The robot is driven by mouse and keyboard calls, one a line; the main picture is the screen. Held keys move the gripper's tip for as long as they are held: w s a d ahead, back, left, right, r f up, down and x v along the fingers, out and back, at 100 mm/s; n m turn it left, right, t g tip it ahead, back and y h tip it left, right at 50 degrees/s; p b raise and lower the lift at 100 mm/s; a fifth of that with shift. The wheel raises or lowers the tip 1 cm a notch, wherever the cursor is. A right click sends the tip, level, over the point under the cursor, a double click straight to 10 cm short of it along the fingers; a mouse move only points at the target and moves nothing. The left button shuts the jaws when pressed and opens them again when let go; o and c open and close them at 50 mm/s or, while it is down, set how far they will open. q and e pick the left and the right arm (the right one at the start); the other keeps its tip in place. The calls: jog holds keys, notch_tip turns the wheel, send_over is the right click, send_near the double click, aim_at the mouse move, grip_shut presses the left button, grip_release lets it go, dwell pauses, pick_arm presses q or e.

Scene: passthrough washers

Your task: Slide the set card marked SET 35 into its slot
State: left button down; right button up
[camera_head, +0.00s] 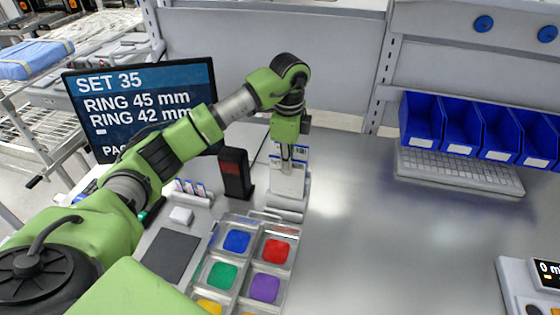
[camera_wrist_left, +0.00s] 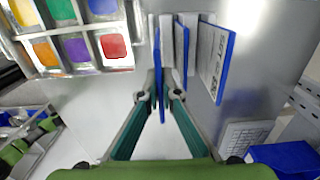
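My left gripper (camera_head: 287,164) points down over a small card rack (camera_head: 287,206) in the head view. In the left wrist view its fingertips (camera_wrist_left: 160,96) close in on both sides of a blue-edged card (camera_wrist_left: 158,72), seen nearly edge-on, and appear shut on it. That card's marking is not readable. Other white and blue cards stand beside it in the wrist view, and the one at the right (camera_wrist_left: 212,58) shows the letters SET; its number is unclear. A screen (camera_head: 140,105) reads SET 35. My right gripper is not in view.
A clear compartment tray (camera_head: 255,228) with coloured pieces lies just in front of the rack. A dark upright box (camera_head: 236,174) stands left of it. Blue bins (camera_head: 460,125) and a keyboard (camera_head: 458,172) are at the back right. The middle-right table (camera_head: 385,240) is clear.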

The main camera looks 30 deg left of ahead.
aim_at(284, 176)
pick_arm(q)
jog(key=f+b, duration=0.2)
jog(key=f, duration=0.1)
jog(key=f+b, duration=0.1)
jog(key=shift+s+a+f, duration=0.25)
jog(key=shift+a+f, duration=0.05)
jog(key=shift+a, duration=0.1)
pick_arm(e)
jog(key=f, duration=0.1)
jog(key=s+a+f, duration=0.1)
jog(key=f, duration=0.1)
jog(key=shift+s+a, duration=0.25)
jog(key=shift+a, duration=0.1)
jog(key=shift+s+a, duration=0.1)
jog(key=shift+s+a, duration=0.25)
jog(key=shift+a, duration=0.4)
